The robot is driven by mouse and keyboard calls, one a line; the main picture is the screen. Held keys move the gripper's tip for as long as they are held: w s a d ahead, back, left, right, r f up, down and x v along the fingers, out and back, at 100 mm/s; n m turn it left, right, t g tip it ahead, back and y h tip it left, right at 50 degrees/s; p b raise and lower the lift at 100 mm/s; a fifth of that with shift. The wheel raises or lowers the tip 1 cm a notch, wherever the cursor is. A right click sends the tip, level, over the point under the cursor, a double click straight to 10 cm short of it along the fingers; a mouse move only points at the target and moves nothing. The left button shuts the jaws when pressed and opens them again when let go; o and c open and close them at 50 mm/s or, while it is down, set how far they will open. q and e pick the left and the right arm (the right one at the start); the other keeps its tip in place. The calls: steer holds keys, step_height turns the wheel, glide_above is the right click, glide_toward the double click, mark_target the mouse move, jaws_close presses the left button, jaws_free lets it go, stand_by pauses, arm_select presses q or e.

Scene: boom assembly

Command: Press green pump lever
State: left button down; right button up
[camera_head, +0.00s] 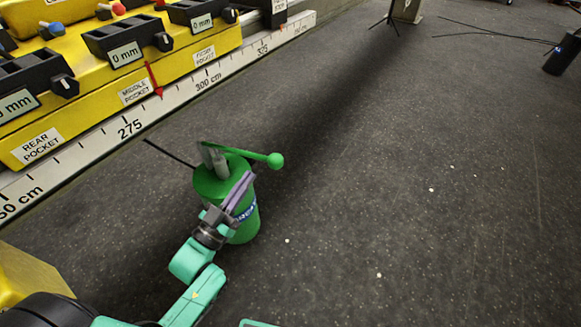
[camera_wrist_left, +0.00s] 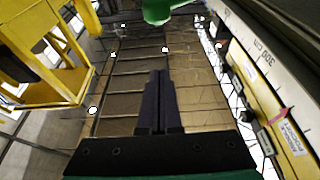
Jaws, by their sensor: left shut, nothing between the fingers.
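The green pump (camera_head: 246,227) is an upright cylinder on the dark floor. Its green lever (camera_head: 245,154) runs across above the top and ends in a green ball (camera_head: 275,160) on the right. A grey bracket stands on the pump top beside the lever. My left gripper (camera_head: 249,177) is shut and empty. In the head view its fingers overlap the pump's front, with the tips below the lever; contact is not clear. In the left wrist view the shut fingers (camera_wrist_left: 159,73) point up towards a green part (camera_wrist_left: 158,10) at the top edge, seemingly the lever's ball. My right gripper is not in view.
A yellow bench (camera_head: 75,105) with labelled pockets and black gauges stands at the left. A white ruler (camera_head: 130,127) runs along its edge. A thin dark rod (camera_head: 168,152) reaches from the pump towards the bench. The floor (camera_head: 400,200) to the right is clear.

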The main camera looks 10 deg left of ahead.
mark_target(269, 160)
arm_select(q)
steer(key=w+d, duration=0.1)
steer(key=w, duration=0.2)
steer(key=w+d+b, duration=0.1)
steer(key=w, duration=0.2)
steer(key=w+d, duration=0.1)
steer(key=w, duration=0.2)
steer(key=shift+d+b, duration=0.2)
steer(key=shift+b, duration=0.1)
steer(key=shift+f, duration=0.35)
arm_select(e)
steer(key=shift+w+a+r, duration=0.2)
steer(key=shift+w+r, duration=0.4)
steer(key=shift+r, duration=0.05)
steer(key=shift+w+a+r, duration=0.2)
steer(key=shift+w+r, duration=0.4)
